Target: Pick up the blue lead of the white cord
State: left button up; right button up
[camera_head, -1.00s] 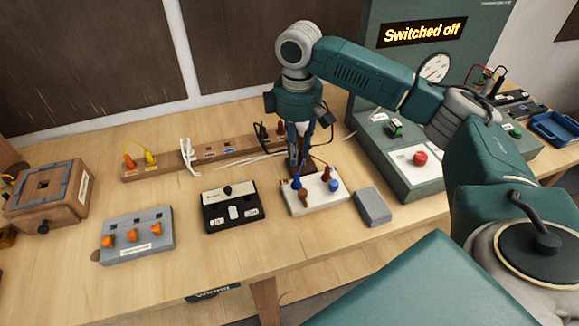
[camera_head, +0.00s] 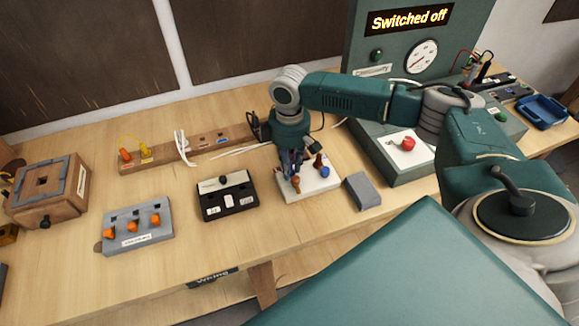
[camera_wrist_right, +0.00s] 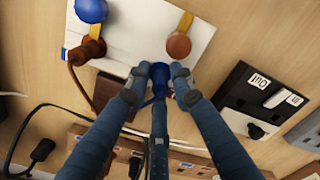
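My right gripper (camera_head: 290,170) reaches down over the left part of the white terminal block (camera_head: 322,182). Whether the plug's tip is in the block is hidden. A brown plug (camera_wrist_right: 92,50), a blue knob (camera_wrist_right: 91,9) and a brown knob (camera_wrist_right: 179,46) are beside it on the block. The white cord (camera_head: 240,150) lies behind on the bench. My left gripper is not in view.
A black switch box (camera_head: 227,198) and a grey box with orange levers (camera_head: 138,228) stand to the left. A grey block (camera_head: 362,191) is close on the right. A wooden socket rail (camera_head: 210,143) and the green test console (camera_head: 408,170) stand behind.

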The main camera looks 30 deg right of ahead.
grip_shut()
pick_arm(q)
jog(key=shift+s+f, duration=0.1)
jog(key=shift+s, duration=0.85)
pick_arm(e)
jog(key=shift+w+r, duration=0.1)
